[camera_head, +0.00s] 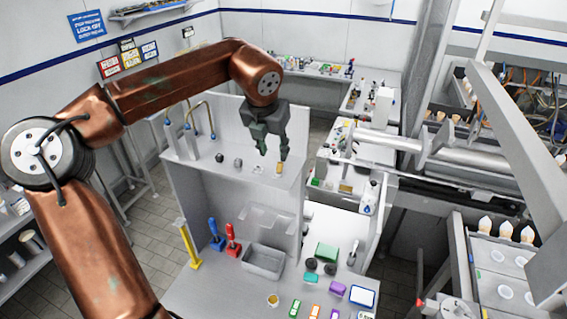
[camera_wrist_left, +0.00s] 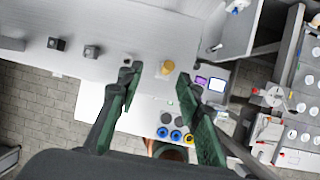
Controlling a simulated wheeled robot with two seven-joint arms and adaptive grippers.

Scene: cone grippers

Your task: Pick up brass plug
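The brass plug (camera_head: 280,168) is a small golden cylinder near the right end of the raised grey shelf (camera_head: 215,177). In the left wrist view the plug (camera_wrist_left: 168,67) stands near the shelf edge, beyond and between the two fingertips. My left gripper (camera_head: 273,154), dark grey-green, points down just above the plug. Its fingers are spread and hold nothing, as the left wrist view (camera_wrist_left: 158,85) also shows. The plug appears apart from both fingers. My right gripper is in neither view.
Dark small parts (camera_head: 220,158) sit left on the same shelf. Tall curved taps (camera_head: 211,122) rise at its left end. Below are a grey bin (camera_head: 263,262), red (camera_head: 233,240) and blue (camera_head: 215,235) tools and coloured blocks. A metal cylinder (camera_head: 395,147) is at right.

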